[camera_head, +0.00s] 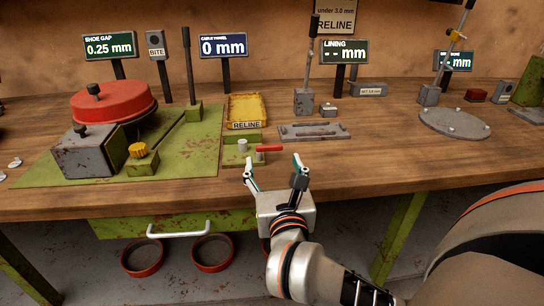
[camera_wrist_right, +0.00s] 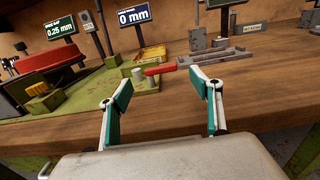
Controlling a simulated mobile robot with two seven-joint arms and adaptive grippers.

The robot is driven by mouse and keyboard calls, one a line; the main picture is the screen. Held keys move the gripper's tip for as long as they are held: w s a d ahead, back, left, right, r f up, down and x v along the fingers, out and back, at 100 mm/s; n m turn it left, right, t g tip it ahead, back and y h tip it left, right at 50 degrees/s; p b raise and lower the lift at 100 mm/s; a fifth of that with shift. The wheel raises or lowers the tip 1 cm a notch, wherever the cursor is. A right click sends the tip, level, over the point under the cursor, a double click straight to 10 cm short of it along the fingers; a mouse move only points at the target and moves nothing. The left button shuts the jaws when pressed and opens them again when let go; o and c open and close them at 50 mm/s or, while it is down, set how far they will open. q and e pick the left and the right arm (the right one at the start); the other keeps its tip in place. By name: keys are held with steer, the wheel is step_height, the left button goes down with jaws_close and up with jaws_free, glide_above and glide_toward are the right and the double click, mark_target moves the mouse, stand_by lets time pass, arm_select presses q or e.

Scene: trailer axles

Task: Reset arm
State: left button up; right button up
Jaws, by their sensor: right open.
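My right gripper (camera_head: 273,166) is at the front edge of the workbench with its two fingers spread and nothing between them. It also shows in the right wrist view (camera_wrist_right: 161,95), where its fingers are wide apart. A red-handled lever (camera_head: 269,148) on a green base lies just beyond the fingertips, apart from them; it also shows in the wrist view (camera_wrist_right: 161,69). My left gripper is not in either view.
The wooden bench (camera_head: 370,165) holds a red drum (camera_head: 112,102) on a green plate, a yellow RELINE tray (camera_head: 246,108), a grey fixture (camera_head: 314,131) and a round grey plate (camera_head: 454,123). Several displays stand behind. A green drawer with a white handle (camera_head: 179,231) is below. Bench front right is clear.

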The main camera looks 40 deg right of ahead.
steer(key=shift+s+a, duration=0.15)
steer(key=shift+s, duration=0.15)
stand_by(0.4)
